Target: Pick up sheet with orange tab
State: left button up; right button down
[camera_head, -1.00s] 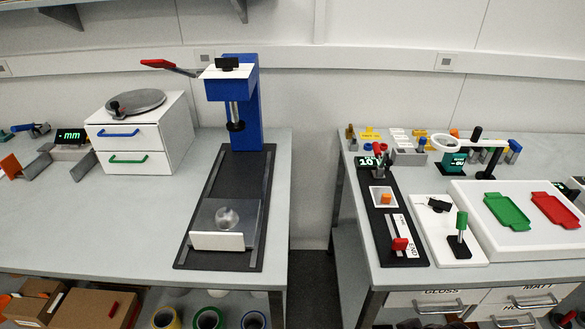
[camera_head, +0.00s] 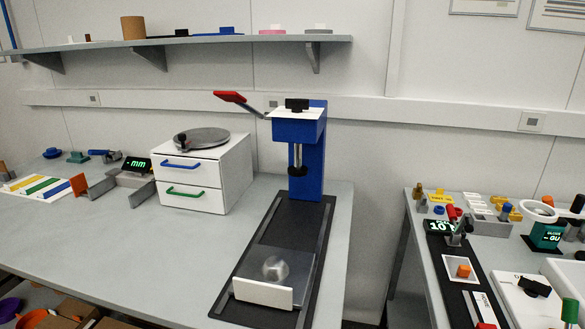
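A small orange upright piece (camera_head: 78,184) stands on the left bench, at the right end of a white board with yellow, green and blue strips (camera_head: 42,187). I cannot tell whether this piece is the tab of a sheet. No sheet with an orange tab can be made out clearly. Neither of my grippers is in view.
A blue press (camera_head: 312,150) with a red lever stands on a black base. Left of it is a white drawer box (camera_head: 205,175) with a round plate on top. A green "mm" display (camera_head: 138,165) stands further left. A gap separates the two benches.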

aim_at(459, 268)
jog(key=k+l+z, duration=0.15)
jog(key=z, duration=0.95)
